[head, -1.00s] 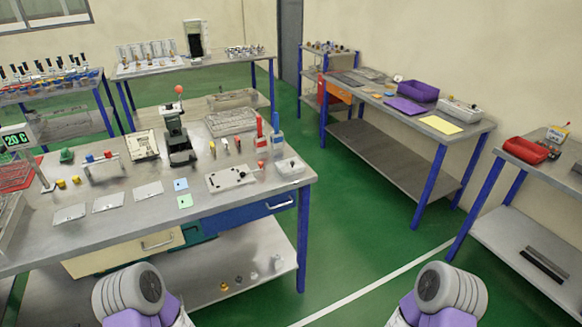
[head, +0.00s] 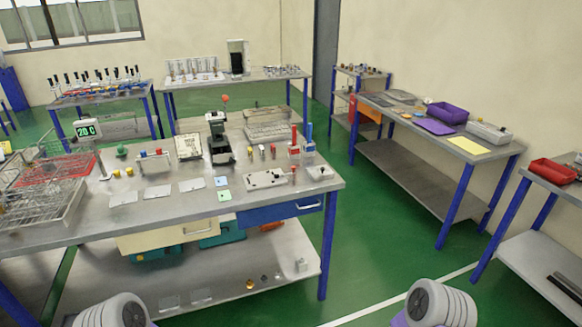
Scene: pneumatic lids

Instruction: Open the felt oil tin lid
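I cannot make out a felt oil tin or its lid for certain among the small items in the head view. The main workbench (head: 105,227) carries many small parts, including a black press-like device (head: 219,138), a grey plate with holes (head: 265,179), and red and blue bottle-like items (head: 308,136) at its right end. Small yellow and grey pieces (head: 264,281) sit on its lower shelf. Neither gripper is in view; only rounded grey parts of my own arms show at the bottom edge.
Wire baskets (head: 45,200) fill the bench's left end. A blue drawer (head: 280,208) is under its right end. A side table on the right holds a purple bin (head: 447,113), and a red tray (head: 552,171) sits on another table. Green floor (head: 385,235) lies clear between them.

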